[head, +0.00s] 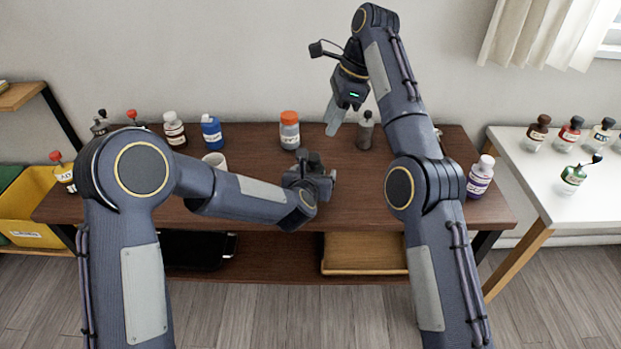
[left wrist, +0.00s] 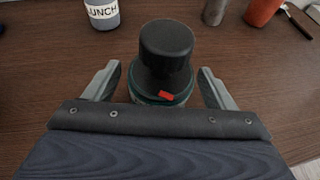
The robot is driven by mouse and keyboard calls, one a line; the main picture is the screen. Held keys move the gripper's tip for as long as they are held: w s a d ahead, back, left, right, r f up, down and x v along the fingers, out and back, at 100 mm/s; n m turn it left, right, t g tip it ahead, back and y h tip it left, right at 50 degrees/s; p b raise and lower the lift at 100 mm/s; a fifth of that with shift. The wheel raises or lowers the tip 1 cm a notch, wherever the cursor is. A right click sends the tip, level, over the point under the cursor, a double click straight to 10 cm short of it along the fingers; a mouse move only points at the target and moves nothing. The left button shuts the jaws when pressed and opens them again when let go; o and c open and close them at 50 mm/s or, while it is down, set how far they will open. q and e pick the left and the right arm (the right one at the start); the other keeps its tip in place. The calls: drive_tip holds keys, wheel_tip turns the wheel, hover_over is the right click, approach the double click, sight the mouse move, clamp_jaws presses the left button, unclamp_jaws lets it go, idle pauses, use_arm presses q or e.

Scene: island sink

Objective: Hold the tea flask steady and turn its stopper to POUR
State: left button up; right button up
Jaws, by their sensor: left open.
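In the left wrist view, a flask with a wide black stopper (left wrist: 166,50) stands upright on the table. A small red mark shows at the stopper's base, above a dark teal body that is mostly hidden. My left gripper (left wrist: 162,88) is open, with one finger on each side of the flask and visible gaps. In the head view my left gripper (head: 318,176) is low over the middle of the brown table and the flask cannot be made out clearly there. My right gripper (head: 336,116) is raised near the table's back edge, pointing down; its jaw gap is not clear.
On the brown table (head: 370,205), a grey jar with an orange lid (head: 289,132), a dark grey bottle (head: 366,132), a blue bottle (head: 211,132) and a white mug (head: 214,160) stand towards the back. A purple-labelled bottle (head: 480,177) is at the right edge. A white side table (head: 540,180) holds several bottles.

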use_arm(q)
drive_tip(key=shift+x, duration=0.85)
drive_tip(key=shift+c, duration=0.4)
drive_tip(key=c, duration=1)
drive_tip(key=shift+c, duration=0.2)
